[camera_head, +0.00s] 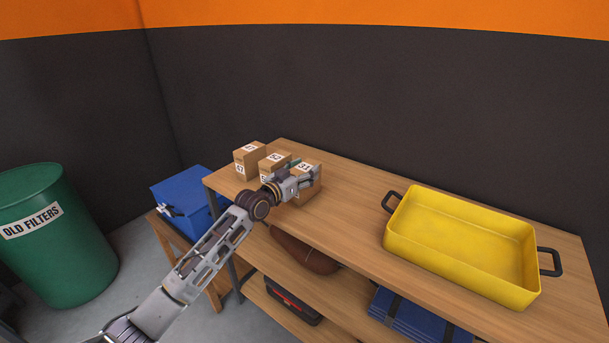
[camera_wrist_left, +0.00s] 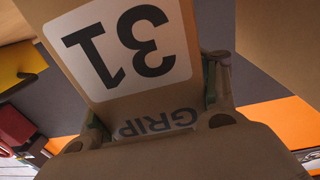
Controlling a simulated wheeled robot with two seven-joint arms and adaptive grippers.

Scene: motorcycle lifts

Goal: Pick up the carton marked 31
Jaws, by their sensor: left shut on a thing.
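The carton marked 31 (camera_head: 304,168) is a small brown box with a white label, the rightmost of the cartons at the left end of the wooden bench. My left gripper (camera_head: 297,183) is shut on it, with its fingers at the carton's sides. In the left wrist view the 31 label of the carton (camera_wrist_left: 128,45) fills the upper middle, and the gripper (camera_wrist_left: 160,110) has a finger on each side of it. I cannot tell whether the carton touches the bench. My right gripper is not in view.
A carton marked 57 (camera_head: 247,162) and another carton (camera_head: 270,163) stand just left. A yellow tray (camera_head: 410,235) sits right on the bench (camera_head: 352,205). Left are a blue box (camera_head: 185,192) and a green OLD FILTERS drum (camera_head: 70,250). The bench middle is clear.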

